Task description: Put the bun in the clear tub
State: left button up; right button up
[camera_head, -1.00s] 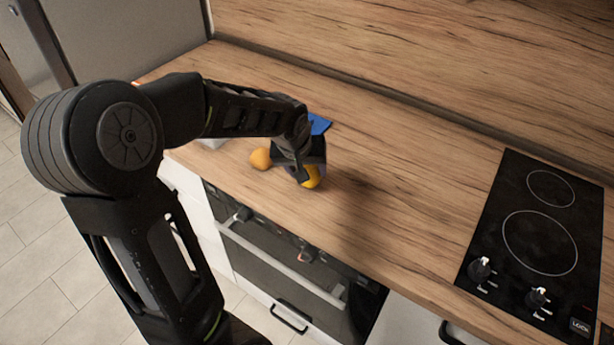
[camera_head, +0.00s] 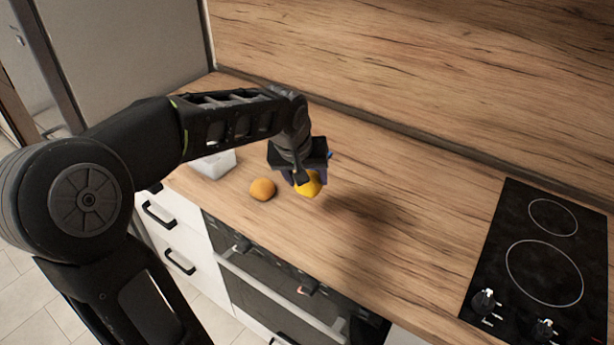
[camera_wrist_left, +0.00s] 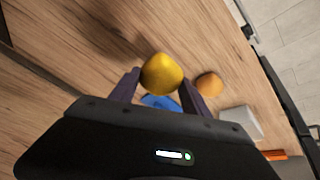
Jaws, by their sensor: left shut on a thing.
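My left gripper (camera_wrist_left: 158,85) is shut on a yellow rounded thing (camera_wrist_left: 162,72); this yellow thing also shows below the jaws in the head view (camera_head: 309,185). It appears held a little above the counter. An orange-brown rounded thing (camera_head: 262,189), which looks like the bun, lies on the counter just left of the gripper, apart from it; it also shows in the wrist view (camera_wrist_left: 209,84). The pale, whitish tub (camera_head: 214,164) stands farther left on the counter, partly behind my arm, and also shows in the wrist view (camera_wrist_left: 242,121). My right gripper is not in view.
A blue flat thing (camera_wrist_left: 160,102) lies beyond the gripper, mostly hidden in the head view. An orange thing (camera_wrist_left: 275,154) shows past the tub. The black hob (camera_head: 545,250) is at the right. The wooden counter (camera_head: 410,210) between is clear, with a splashback behind.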

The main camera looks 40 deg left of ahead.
aim_at(212, 164)
jog(key=j+z, duration=0.1)
jog(key=j, duration=0.35)
jog(key=k+j+z, duration=0.1)
jog(key=j, duration=0.3)
jog(key=k+j+z, duration=0.1)
jog(key=j, duration=0.3)
jog(key=k+j+z, duration=0.1)
jog(key=j, duration=0.35)
jog(key=k+j+z, duration=0.1)
jog(key=j, duration=0.3)
jog(key=k+j+z, duration=0.1)
jog(key=j, duration=0.3)
jog(key=k, duration=0.1)
